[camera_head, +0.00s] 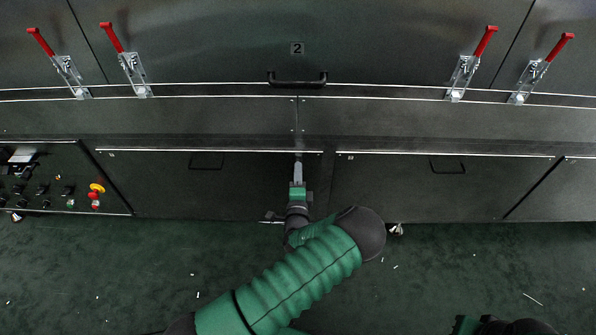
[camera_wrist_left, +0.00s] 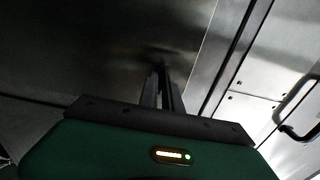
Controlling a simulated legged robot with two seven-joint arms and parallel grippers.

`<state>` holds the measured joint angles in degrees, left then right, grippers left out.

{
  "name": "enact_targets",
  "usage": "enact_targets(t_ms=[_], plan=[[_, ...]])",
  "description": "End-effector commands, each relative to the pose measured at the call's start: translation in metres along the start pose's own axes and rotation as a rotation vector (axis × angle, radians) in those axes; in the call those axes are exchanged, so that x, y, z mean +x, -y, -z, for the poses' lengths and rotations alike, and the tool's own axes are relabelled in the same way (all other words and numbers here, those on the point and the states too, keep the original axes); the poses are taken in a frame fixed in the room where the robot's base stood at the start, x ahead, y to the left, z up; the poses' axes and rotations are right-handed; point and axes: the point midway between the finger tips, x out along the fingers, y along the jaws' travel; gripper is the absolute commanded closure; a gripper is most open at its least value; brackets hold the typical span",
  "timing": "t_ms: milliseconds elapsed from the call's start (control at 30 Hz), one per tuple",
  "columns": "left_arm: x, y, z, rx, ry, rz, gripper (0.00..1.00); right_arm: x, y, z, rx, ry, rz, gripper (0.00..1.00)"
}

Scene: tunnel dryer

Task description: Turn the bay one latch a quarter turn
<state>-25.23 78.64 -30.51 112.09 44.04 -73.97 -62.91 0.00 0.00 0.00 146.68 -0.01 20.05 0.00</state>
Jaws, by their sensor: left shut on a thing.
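My left gripper (camera_head: 298,163) reaches up to the top right corner of a dark lower panel (camera_head: 222,188), close to the seam with the neighbouring panel. It is shut on a small part there, apparently the bay one latch, which the fingers and gripper body hide. In the left wrist view the two fingers (camera_wrist_left: 163,85) point away from me, close together, at a dark metal face; the part between their tips is too dark to make out. The latch's angle cannot be told. Part of my right arm's end (camera_head: 480,325) shows at the bottom right edge, its fingers not visible.
Red-handled toggle clamps (camera_head: 130,65) line the upper doors on both sides. A black handle (camera_head: 297,79) sits below a "2" plate. A control panel (camera_head: 60,180) with knobs and a red button is at the left. The green floor (camera_head: 120,270) in front is clear apart from small scraps.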

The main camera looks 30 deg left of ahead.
Motion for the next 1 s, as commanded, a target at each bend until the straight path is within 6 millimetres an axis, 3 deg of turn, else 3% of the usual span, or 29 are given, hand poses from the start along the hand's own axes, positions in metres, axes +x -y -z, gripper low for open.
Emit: enact_targets(t_ms=[500,533,700,1000], plan=[[-0.0016,-0.0046,0.0058,0.019,-0.012,-0.010,1.00,-0.0002,0.0000,0.0000,0.000,0.000,0.000,1.00],[-0.0016,-0.0046,0.0058,0.019,-0.012,-0.010,0.89,-0.0002,0.0000,0.0000,0.000,0.000,0.000,1.00],[-0.0013,-0.0032,0.0040,0.019,-0.009,-0.007,0.70,-0.0003,0.0000,0.0001,0.000,0.000,0.000,1.00],[-0.0007,-0.0017,0.0016,0.003,-0.004,-0.003,0.70,0.0007,0.0000,-0.0002,0.000,0.000,0.000,1.00]])
